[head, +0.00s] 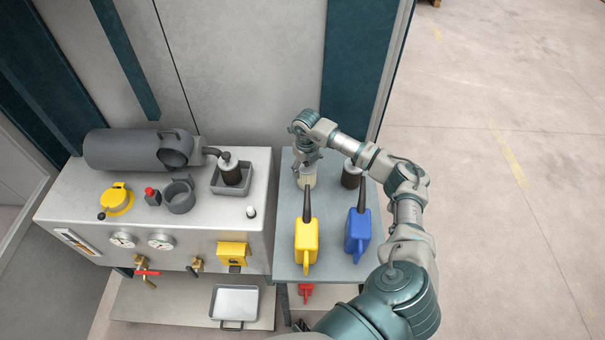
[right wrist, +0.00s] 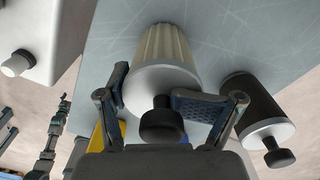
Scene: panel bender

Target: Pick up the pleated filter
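The pleated filter (right wrist: 170,58) is cream, with a white end cap and a black knob. It stands on the grey-blue side table, and in the head view (head: 308,181) it is partly hidden below my right gripper (head: 306,163). In the right wrist view my right gripper (right wrist: 148,98) is open. Its two fingers are on either side of the filter's knob and cap, and a gap shows between the left finger and the knob. Whether a finger touches the filter cannot be told.
A dark filter (head: 351,175) with a white cap stands close to the right, also in the right wrist view (right wrist: 258,105). Yellow (head: 306,240) and blue (head: 357,236) oil cans stand nearer on the table (head: 331,262). Left is the machine bench with another dark filter (head: 231,172) in a tray.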

